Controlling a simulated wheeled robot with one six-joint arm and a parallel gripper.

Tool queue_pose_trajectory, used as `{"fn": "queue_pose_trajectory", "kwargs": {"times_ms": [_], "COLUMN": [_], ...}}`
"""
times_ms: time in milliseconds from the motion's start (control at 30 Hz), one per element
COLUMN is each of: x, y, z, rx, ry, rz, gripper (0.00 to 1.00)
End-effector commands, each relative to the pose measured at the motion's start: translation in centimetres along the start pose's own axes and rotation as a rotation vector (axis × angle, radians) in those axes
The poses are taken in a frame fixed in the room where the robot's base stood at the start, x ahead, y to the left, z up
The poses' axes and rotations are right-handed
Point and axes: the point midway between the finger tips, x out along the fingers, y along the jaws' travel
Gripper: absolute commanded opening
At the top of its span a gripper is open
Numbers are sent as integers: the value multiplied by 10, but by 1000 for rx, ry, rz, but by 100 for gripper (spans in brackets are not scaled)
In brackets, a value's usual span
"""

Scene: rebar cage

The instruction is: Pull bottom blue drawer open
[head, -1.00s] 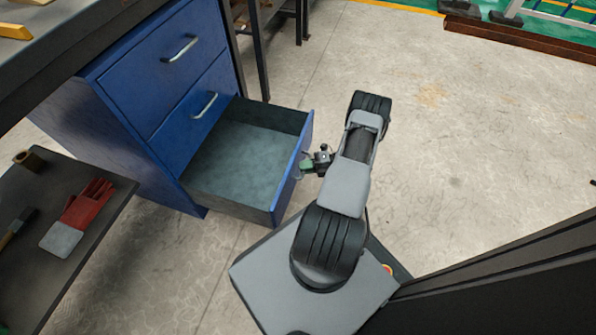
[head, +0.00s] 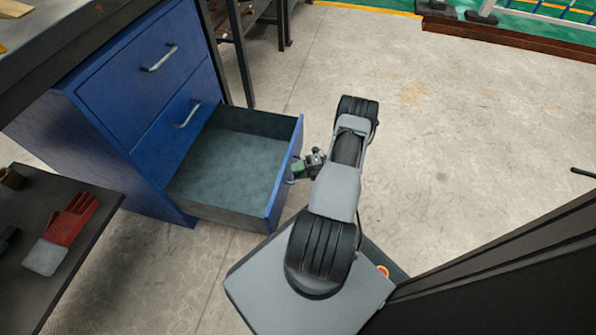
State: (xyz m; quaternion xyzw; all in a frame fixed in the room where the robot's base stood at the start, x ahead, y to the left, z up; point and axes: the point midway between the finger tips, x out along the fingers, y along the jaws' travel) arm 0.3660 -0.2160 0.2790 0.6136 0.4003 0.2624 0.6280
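The bottom blue drawer (head: 279,193) of the blue cabinet (head: 92,146) stands well out, and its grey inside looks empty. My gripper (head: 298,170) is at the outer side of the drawer front, at handle height. The drawer's handle and the fingertips are mostly hidden behind the front panel and my wrist, so I cannot tell whether the fingers are closed on the handle. The two drawers above, with silver handles (head: 160,58) (head: 188,114), are shut.
A dark table (head: 62,290) at the lower left holds red gloves (head: 72,218). A dark worktop (head: 50,62) lies over the cabinet. The concrete floor to the right is clear up to a rusty beam (head: 500,36).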

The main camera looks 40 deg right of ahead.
Motion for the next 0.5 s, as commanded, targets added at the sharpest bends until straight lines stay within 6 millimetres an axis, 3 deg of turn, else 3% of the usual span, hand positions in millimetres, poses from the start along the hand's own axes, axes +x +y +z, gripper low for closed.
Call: {"fn": "queue_pose_trajectory", "kwargs": {"times_ms": [267, 500], "x": [-12, -59], "y": [1, 2], "z": [0, -1], "rx": [0, 0], "ry": [-2, -4], "rz": [0, 0], "gripper": [36, 36]}}
